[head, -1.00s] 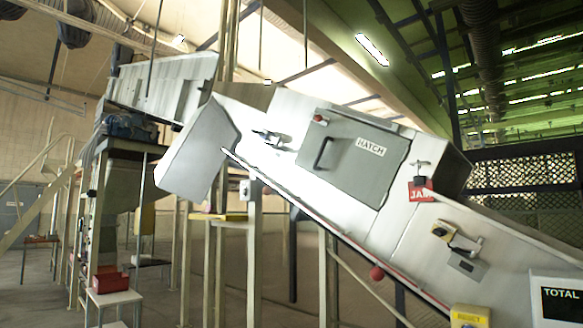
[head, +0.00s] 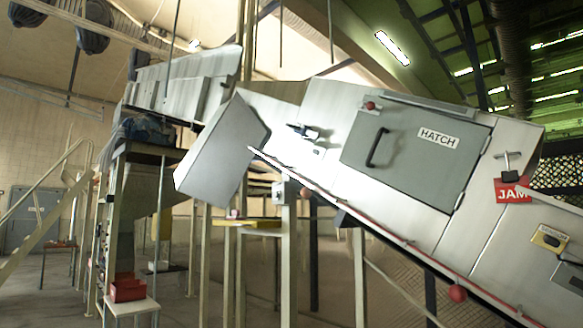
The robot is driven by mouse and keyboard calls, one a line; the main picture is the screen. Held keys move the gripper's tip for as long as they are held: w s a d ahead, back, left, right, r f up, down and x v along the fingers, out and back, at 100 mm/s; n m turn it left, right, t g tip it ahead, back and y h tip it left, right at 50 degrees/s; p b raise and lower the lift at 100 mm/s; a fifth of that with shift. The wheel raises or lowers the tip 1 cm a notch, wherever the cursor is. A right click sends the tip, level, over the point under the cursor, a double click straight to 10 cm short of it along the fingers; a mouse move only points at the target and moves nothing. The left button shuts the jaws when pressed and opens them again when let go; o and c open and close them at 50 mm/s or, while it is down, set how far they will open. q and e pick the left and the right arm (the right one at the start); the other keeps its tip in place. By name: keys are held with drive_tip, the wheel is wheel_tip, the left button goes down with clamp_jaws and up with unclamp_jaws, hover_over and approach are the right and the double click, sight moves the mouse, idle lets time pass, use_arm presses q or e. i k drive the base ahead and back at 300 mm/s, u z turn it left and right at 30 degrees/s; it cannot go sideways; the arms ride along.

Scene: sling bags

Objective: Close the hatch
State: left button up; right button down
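The hatch (head: 413,172) is a grey rectangular panel with a white "HATCH" label and a dark handle (head: 377,147) near its left side. It sits on the sloped metal chute (head: 325,110), right of centre in the head view. Small hinge-like fittings show along its right edge. It lies about flat against the chute wall; I cannot tell whether it is fully shut or slightly ajar. A red knob (head: 370,106) is at its upper left corner. A dark latch-like fitting (head: 303,131) is on the chute to its left. Neither of my grippers shows.
A pale box-like metal part (head: 222,150) juts out from the chute's left end. A red "JAM" tag (head: 512,192) hangs at the right. A red rail with a red ball (head: 457,293) runs along the lower edge. Posts stand underneath. Open floor shows at lower left.

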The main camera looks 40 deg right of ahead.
sight(430, 158)
drive_tip(key=u, duration=0.1)
drive_tip(key=i, duration=0.75)
drive_tip(key=z, duration=0.65)
drive_tip(key=i, duration=0.5)
drive_tip(key=z, duration=0.4)
